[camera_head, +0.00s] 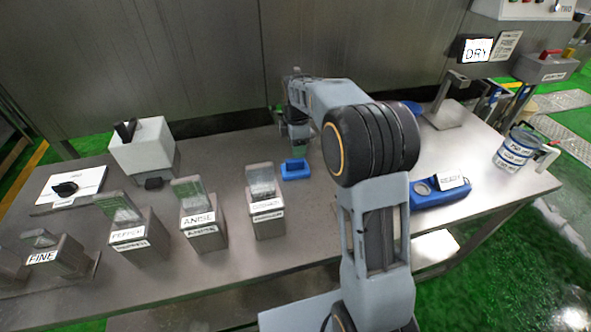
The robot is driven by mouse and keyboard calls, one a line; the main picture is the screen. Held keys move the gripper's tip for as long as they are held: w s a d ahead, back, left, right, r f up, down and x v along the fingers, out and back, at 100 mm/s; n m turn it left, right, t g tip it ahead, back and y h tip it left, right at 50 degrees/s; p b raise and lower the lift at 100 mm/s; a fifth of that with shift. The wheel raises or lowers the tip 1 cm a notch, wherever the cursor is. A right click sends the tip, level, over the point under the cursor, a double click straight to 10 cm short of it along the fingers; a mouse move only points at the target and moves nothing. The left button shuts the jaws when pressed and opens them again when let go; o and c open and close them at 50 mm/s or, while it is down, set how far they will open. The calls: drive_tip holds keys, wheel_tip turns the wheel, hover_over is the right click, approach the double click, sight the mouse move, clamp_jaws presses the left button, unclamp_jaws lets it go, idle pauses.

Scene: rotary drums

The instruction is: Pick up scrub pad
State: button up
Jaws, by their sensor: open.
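The fingers are small and dark here, and the jaws are open. I cannot tell whether they touch the blue thing. My arm covers part of the table to the right.
Several labelled steel holders, such as the ANISE one (203,232), stand at left and front. A white box (143,147) stands back left. Right of my arm are a blue holder (452,196) and a striped cup (513,150). A metal wall (180,60) runs behind.

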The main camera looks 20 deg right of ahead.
sight(297, 163)
drive_tip(key=shift+s+f, duration=0.2)
drive_tip(key=shift+f, duration=3.35)
clamp_jaws()
